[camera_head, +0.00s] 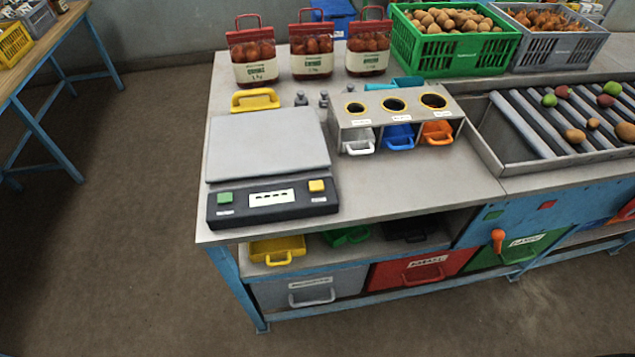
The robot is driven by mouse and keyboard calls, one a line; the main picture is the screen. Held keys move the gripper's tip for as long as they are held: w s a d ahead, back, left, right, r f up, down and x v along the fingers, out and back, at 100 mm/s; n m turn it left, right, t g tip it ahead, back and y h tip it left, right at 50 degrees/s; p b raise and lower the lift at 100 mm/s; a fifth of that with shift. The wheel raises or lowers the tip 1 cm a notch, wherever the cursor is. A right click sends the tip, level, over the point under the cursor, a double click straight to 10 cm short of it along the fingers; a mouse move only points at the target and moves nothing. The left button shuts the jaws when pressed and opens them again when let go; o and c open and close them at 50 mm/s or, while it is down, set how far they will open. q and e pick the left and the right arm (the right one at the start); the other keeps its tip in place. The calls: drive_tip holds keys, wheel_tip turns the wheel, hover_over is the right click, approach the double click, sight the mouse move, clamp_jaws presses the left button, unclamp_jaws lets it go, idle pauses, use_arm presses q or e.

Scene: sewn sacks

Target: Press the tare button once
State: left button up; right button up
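A bench scale with a flat grey weighing plate (268,146) stands at the left front of the metal table. Its plate is empty. Its dark front panel (240,211) carries a green button (225,198) at the left and a yellow button (316,186) at the right, with a pale display (271,197) between them. The small labels below the buttons are too small to read, so I cannot tell which is tare. Neither of my grippers is in view.
Behind the scale lie a yellow handled object (255,99) and several small weights. A grey stand (395,117) with three holes and coloured scoops is to the right. Filled sacks (312,50), a green crate (455,55) and a roller tray (560,120) stand farther off.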

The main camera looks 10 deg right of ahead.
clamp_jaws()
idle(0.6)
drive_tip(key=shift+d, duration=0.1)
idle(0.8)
